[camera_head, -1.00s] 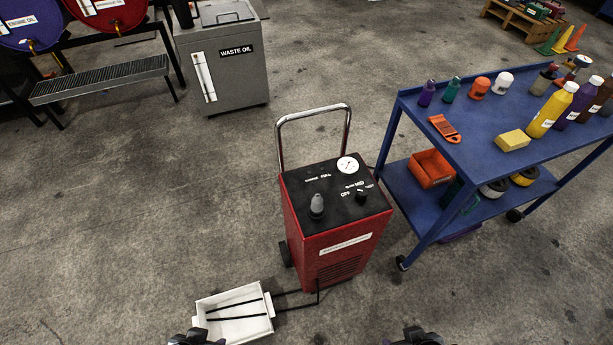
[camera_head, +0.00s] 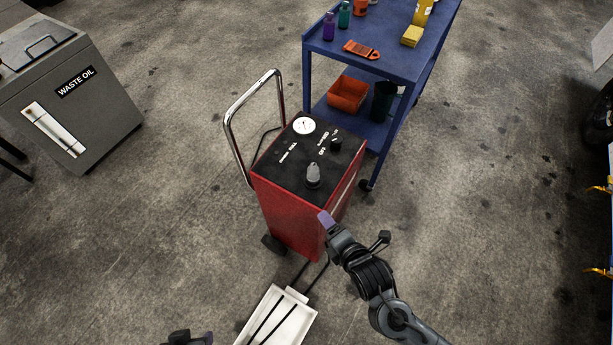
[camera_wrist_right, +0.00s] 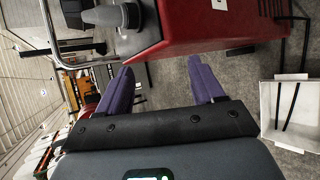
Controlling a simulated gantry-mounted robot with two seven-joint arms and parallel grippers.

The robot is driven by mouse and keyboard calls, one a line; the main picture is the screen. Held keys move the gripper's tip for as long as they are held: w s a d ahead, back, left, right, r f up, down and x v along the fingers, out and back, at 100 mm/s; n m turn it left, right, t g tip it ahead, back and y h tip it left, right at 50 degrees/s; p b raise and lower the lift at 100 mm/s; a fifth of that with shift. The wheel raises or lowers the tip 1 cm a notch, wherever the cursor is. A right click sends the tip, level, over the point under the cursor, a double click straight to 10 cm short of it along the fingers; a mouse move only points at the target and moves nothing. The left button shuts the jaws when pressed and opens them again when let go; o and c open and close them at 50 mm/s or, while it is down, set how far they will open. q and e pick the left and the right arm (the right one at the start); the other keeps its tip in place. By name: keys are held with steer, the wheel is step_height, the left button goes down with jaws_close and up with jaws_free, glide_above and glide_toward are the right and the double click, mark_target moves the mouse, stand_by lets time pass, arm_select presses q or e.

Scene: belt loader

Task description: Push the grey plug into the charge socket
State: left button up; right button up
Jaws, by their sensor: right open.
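The grey plug (camera_head: 313,175) stands upright on the black top panel of the red charger cart (camera_head: 285,210). A socket under it cannot be made out, and how deep it sits is unclear. The plug also shows at the top of the right wrist view (camera_wrist_right: 117,16). My right gripper (camera_head: 327,219) has purple fingers and is near the cart's front corner, below the plug in the picture and apart from it. In the right wrist view the fingers (camera_wrist_right: 160,78) are spread with nothing between them. My left gripper (camera_head: 190,339) barely shows at the bottom edge.
A white tray (camera_head: 305,313) with dark rods is in front of the cart. The cart's chrome handle (camera_head: 229,130) rises at its left. A blue trolley (camera_head: 345,62) with bottles stands behind it. A waste oil bin (camera_head: 60,118) is at left.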

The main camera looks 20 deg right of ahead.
steer(key=w+n+t+b, duration=0.1)
steer(key=w+n+t, duration=0.25)
steer(key=n, duration=0.25)
steer(key=n+t+b, duration=0.2)
steer(key=n+t, duration=0.1)
steer(key=n, duration=0.5)
glide_toward(316, 176)
steer(key=shift+w+a, duration=0.1)
steer(key=shift+w, duration=1.1)
steer(key=shift+w+b, duration=0.35)
steer(key=shift+w, duration=0.05)
steer(key=w+b, duration=0.1)
steer(key=w, duration=0.3)
steer(key=shift+w+a+r, duration=0.1)
steer(key=shift+w, duration=0.3)
steer(key=shift+w+b, duration=0.3)
steer(key=shift+b, duration=0.1)
steer(key=shift+w+a+b, duration=0.1)
steer(key=shift+w+b, duration=0.95)
steer(key=shift+w, duration=1.3)
